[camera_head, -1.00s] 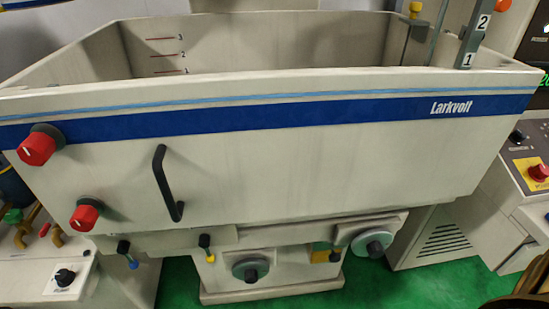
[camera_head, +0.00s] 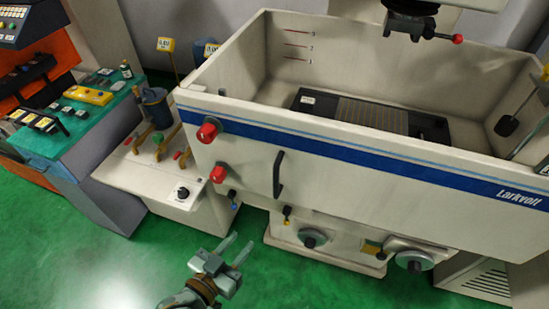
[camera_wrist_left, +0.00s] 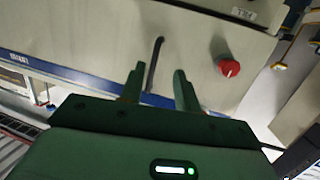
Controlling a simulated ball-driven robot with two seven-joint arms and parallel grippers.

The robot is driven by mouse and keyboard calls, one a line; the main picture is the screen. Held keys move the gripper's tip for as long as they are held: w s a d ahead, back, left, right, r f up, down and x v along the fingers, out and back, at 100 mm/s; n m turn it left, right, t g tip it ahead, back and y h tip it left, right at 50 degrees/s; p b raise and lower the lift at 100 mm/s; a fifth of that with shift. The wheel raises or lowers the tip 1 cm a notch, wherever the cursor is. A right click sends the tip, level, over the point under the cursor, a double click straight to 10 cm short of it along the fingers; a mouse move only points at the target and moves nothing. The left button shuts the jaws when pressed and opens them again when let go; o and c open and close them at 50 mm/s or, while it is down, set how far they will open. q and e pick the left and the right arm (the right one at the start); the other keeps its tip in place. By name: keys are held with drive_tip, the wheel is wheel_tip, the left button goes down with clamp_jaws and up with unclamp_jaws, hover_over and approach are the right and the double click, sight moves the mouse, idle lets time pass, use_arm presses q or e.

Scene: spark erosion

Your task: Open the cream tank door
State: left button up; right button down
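The cream tank door (camera_head: 350,178) is the front wall of the Larkvolt tank, with a blue stripe along its upper part. It looks shut. A black bar handle (camera_head: 278,175) stands upright on its left part, with red knobs (camera_head: 208,131) and (camera_head: 218,174) to the left of it. My left gripper (camera_head: 239,246) is open and empty, in front of and below the handle, apart from the door. In the left wrist view the handle (camera_wrist_left: 155,62) shows beyond the two spread fingers (camera_wrist_left: 157,85). My right gripper is not in view.
A cream unit with a blue filter pot (camera_head: 154,108) stands left of the tank. Handwheels (camera_head: 312,238) and small levers (camera_head: 287,212) sit below the door. A dark slotted plate (camera_head: 360,112) lies inside the tank. Green floor (camera_head: 110,265) is clear at the lower left.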

sight(274, 180)
use_arm(q)
wheel_tip(274, 180, up, 7)
drive_tip(key=d+t+h, duration=0.1)
drive_tip(key=t, duration=0.1)
drive_tip(key=p+x, duration=0.1)
drive_tip(key=x, duration=1.6)
drive_tip(key=shift+w+a+f, duration=0.2)
clamp_jaws()
